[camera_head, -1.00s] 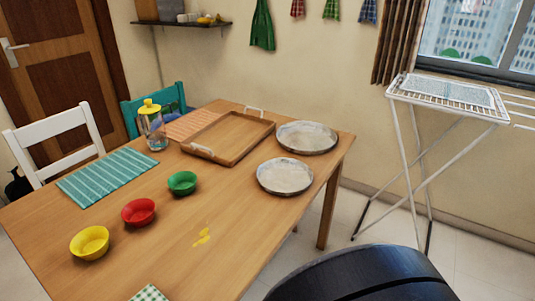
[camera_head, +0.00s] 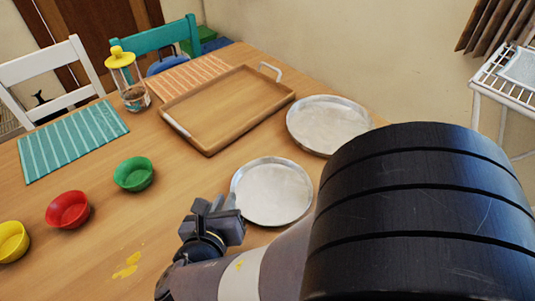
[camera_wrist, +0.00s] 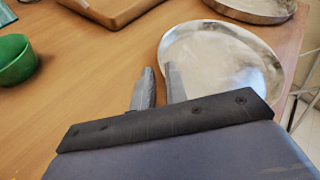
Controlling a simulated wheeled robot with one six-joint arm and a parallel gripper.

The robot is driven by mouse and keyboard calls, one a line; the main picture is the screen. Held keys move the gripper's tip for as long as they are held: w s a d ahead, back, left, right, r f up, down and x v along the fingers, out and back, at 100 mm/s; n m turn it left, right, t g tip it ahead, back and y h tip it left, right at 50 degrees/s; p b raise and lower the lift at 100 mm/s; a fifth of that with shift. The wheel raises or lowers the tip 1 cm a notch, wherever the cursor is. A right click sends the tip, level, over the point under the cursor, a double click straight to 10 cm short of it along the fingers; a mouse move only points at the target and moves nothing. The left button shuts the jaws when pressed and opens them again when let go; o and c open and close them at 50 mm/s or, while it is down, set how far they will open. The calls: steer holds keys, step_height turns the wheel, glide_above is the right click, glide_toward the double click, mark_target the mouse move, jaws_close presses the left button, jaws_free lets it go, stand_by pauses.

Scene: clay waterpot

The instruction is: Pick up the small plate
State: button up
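The small plate (camera_head: 272,191) is a round, shallow metal dish lying flat on the table near its right edge. It also shows in the wrist view (camera_wrist: 222,58), right of and beyond my fingers. My gripper (camera_head: 213,201) is at the plate's left side in the head view. In the wrist view my gripper (camera_wrist: 160,67) is open, with a narrow gap between the two fingers and nothing seen held. The right finger overlaps the plate's near-left rim in the picture; I cannot tell whether they touch.
A larger metal plate (camera_head: 328,125) lies behind the small one. A wooden tray (camera_head: 226,105) is behind left. Green (camera_head: 133,174), red (camera_head: 67,210) and yellow (camera_head: 11,242) bowls stand left. A glass jar (camera_head: 129,80) stands farther back. The table's middle is clear.

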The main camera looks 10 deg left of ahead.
mark_target(231, 189)
steer(key=b+x, duration=0.1)
steer(key=x, duration=0.4)
steer(key=shift+f, duration=0.1)
jaws_close()
stand_by(0.3)
